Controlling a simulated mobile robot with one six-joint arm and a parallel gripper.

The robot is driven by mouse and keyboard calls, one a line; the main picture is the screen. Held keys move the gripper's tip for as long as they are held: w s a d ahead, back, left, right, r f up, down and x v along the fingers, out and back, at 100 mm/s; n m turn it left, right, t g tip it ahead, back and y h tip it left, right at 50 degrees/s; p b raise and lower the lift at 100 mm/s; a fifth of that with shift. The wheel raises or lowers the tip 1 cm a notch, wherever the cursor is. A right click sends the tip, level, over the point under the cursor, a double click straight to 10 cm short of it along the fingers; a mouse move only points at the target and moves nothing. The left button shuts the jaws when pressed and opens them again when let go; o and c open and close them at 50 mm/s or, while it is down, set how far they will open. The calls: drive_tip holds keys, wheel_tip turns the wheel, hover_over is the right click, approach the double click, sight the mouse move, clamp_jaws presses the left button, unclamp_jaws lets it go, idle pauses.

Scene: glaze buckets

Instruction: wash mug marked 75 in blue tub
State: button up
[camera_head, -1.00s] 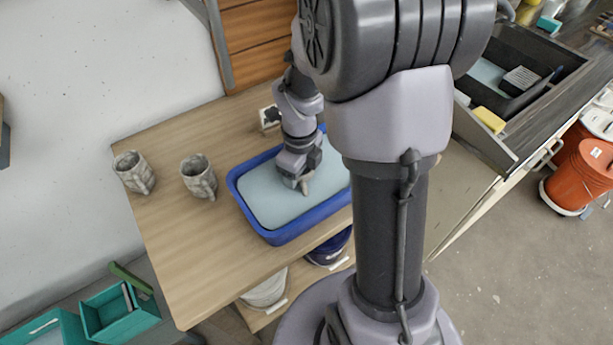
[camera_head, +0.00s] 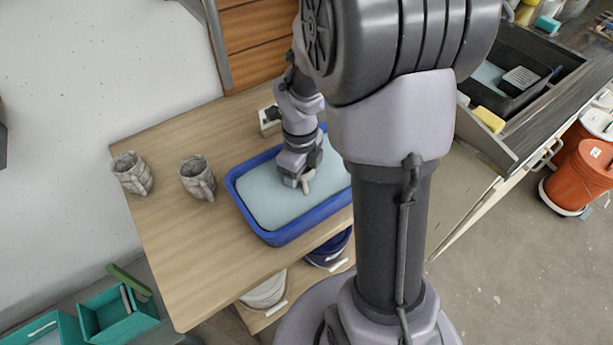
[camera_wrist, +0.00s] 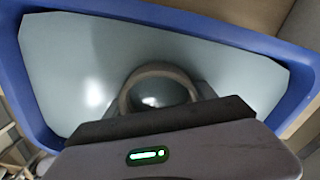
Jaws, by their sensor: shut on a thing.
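The blue tub (camera_head: 276,238) stands on the wooden table and holds pale blue-grey water; its wall also frames the wrist view (camera_wrist: 40,95). My gripper (camera_head: 298,180) points down into the tub, at the water surface. It is shut on a mug, whose beige-brown curved rim (camera_wrist: 127,96) rises from the water in the wrist view. A small beige part of it (camera_head: 307,187) shows beside the gripper in the head view. The rest of the mug is hidden by water and gripper. No number is readable on it.
Two grey patterned mugs, one far left (camera_head: 131,174) and one nearer the tub (camera_head: 197,179), stand on the table (camera_head: 190,245). A small white-and-black item (camera_head: 269,120) is behind the tub. A dark sink (camera_head: 510,75) is at the upper right. The table's front left is clear.

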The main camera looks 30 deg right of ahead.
drive_tip(key=shift+a, duration=0.3)
drive_tip(key=shift+d, duration=1.3)
wheel_tip(320, 180, up, 9)
drive_tip(key=p, duration=0.6)
drive_tip(key=shift+r, duration=0.1)
idle(1.0)
wheel_tip(320, 180, up, 4)
drive_tip(key=p, duration=0.3)
drive_tip(key=shift+r+p, duration=0.25)
drive_tip(key=shift+p, duration=0.1)
